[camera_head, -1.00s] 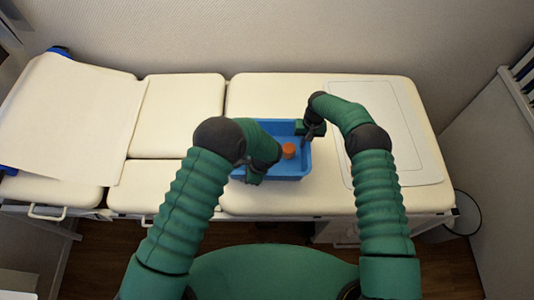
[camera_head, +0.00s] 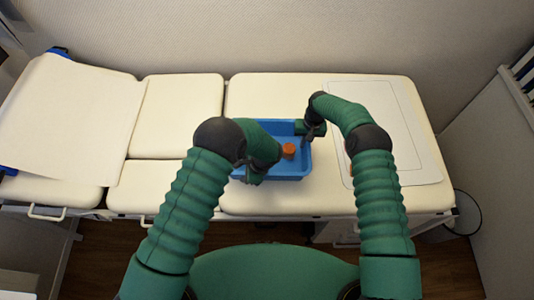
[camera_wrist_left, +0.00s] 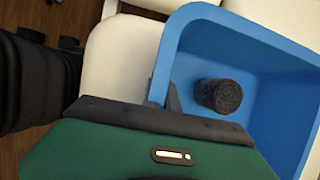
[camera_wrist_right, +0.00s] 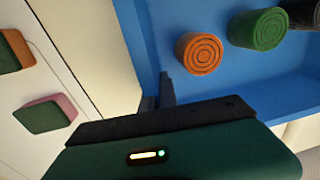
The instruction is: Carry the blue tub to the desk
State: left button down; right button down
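The blue tub (camera_head: 290,172) is on the cream padded couch, and I cannot tell any gap beneath it. It holds an orange cylinder (camera_wrist_right: 199,53), a green cylinder (camera_wrist_right: 258,29) and a black cylinder (camera_wrist_left: 218,95). My left gripper (camera_head: 250,176) is at the tub's near left side, its fingers closed on the wall, one inside and one outside. The left wrist view shows these fingers (camera_wrist_left: 163,98) partly hidden by the gripper body. My right gripper (camera_head: 309,138) is at the tub's far right side, its fingers (camera_wrist_right: 157,95) closed on that wall.
A pale outlined mat (camera_head: 408,130) lies on the couch right of the tub. Two coloured blocks lie there, one orange and green (camera_wrist_right: 12,52), one pink and green (camera_wrist_right: 48,113). A white sheet (camera_head: 70,115) covers the couch's left end. A bin (camera_head: 465,215) stands at the lower right.

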aim_at(243, 173)
pick_arm(q)
jog(key=shift+a, duration=0.15)
pick_arm(e)
jog(key=shift+w+r, duration=0.1)
jog(key=shift+r, duration=0.15)
